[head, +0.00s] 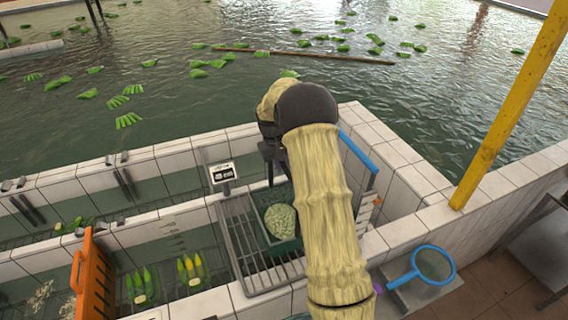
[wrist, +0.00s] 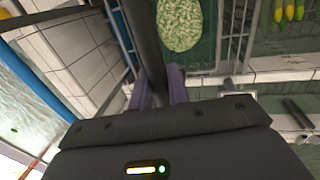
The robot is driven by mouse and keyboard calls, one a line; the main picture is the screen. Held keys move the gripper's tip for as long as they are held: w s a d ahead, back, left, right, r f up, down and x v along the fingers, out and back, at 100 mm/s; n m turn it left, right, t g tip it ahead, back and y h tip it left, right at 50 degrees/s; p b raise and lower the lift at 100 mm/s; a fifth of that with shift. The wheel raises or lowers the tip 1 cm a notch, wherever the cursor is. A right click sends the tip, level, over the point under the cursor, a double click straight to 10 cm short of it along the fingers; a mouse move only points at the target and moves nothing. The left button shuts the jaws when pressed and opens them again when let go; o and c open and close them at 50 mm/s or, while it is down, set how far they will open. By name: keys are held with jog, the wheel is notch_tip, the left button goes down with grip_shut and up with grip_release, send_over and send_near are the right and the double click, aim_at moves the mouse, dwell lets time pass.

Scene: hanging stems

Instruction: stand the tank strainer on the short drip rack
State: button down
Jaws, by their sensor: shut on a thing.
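The tank strainer (head: 290,246) looks like a dark green basket with a pale green, lumpy round mass in it. It also shows in the wrist view (wrist: 207,62). My gripper (wrist: 160,88) has its purple fingers closed on a dark bar at the strainer's side, which appears to be its handle. In the head view my gripper (head: 272,160) is above the basket's far side, partly hidden by my arm. The short drip rack (head: 240,250), a grey metal grating, lies beside and under the basket. I cannot tell whether the basket touches it. My arm hides the basket's right side.
An orange slatted panel (head: 92,275) stands at the left. Banana-like yellow-green fruit (head: 190,268) lies in the tank by the rack. A small black-and-white sign (head: 223,173) stands behind the rack. A blue-rimmed round net (head: 433,263) and a yellow post (head: 515,100) are at the right.

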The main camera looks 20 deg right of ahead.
jog(key=shift+s+d+r, duration=0.1)
jog(key=shift+s+r, duration=0.05)
jog(key=shift+s, duration=0.05)
jog(key=shift+f, duration=0.4)
jog(key=c, duration=1.3)
grip_release()
jog(key=shift+o, duration=0.2)
jog(key=shift+w, duration=0.1)
jog(key=shift+r+b, duration=0.65)
jog(key=a+r+b, duration=0.3)
jog(key=r+b, duration=0.1)
jog(key=r, duration=1.1)
jog(key=shift+a+r, duration=0.15)
jog(key=shift+r, duration=0.25)
